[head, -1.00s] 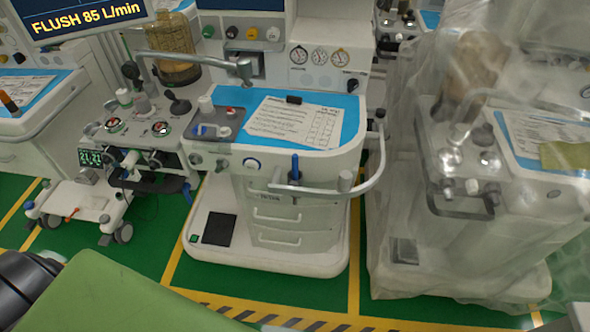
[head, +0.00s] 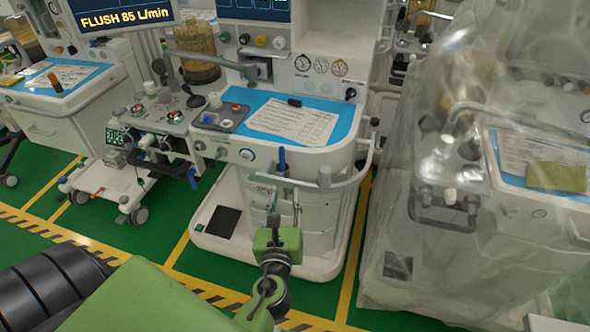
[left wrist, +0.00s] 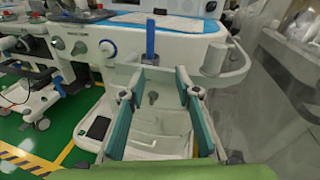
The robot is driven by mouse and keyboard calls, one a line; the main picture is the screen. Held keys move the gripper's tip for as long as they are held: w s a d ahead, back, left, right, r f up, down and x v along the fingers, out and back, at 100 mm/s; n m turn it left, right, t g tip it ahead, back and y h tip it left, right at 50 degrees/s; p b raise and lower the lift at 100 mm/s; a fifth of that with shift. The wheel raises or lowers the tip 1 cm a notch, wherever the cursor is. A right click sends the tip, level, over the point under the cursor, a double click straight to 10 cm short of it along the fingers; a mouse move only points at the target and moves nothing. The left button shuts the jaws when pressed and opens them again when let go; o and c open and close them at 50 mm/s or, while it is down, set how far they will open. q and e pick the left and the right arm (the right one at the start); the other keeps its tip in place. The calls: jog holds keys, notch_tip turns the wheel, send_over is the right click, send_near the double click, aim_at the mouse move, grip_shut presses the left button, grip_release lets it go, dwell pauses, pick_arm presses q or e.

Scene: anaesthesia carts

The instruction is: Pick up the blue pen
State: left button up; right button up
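The blue pen (head: 282,161) stands upright at the front rail of the middle anaesthesia cart (head: 262,172). In the left wrist view the pen (left wrist: 150,42) is straight ahead, its lower end in a small holder at the rail. My left gripper (head: 284,212) is in front of the cart's drawers, below the pen in the head view. In the left wrist view its two teal fingers (left wrist: 160,82) are spread apart with nothing between them. The pen appears just beyond and above the fingertips, not touching them. My right gripper is not in view.
A curved handrail (head: 345,180) and a grey knob (left wrist: 215,56) are right of the pen. A printed sheet (head: 293,120) lies on the blue worktop. A plastic-draped cart (head: 480,230) stands at the right. Green floor (head: 130,235) is open at the left.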

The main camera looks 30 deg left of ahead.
pick_arm(q)
jog(key=m+y, duration=0.1)
send_near(281, 151)
jog(key=shift+t, duration=0.3)
jog(key=x, duration=0.2)
jog(key=p+x, duration=0.1)
jog(key=x, duration=0.1)
jog(key=p+x, duration=0.1)
jog(key=x, duration=0.1)
jog(key=shift+d+f, duration=0.2)
jog(key=shift+f, duration=0.15)
jog(key=x, duration=0.5)
jog(key=shift+s+a+p, duration=0.1)
jog(key=shift+a+p, duration=0.1)
jog(key=shift+p, duration=0.1)
grip_shut()
